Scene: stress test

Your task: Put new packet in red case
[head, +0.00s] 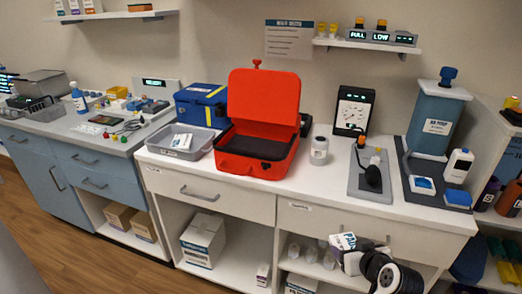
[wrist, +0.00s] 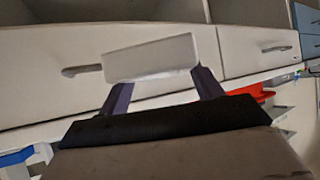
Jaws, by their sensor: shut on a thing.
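The red case (head: 262,96) stands open on the white counter with its lid raised. Its dark inner bed (head: 257,144) looks empty. My gripper (head: 362,251) is low in front of the counter's drawers, right of the case and below the counter top. It is shut on a white packet (head: 342,241) with dark print, partly hidden by the gripper. In the wrist view the packet (wrist: 152,57) is a plain pale block, slightly tilted, between the two fingers. Another white packet (head: 181,141) lies in the grey tray (head: 154,142) left of the case.
A blue box (head: 199,104) stands behind the tray. A white jar (head: 319,151) stands just right of the case. Drawer fronts (head: 206,194) lie below the counter edge.

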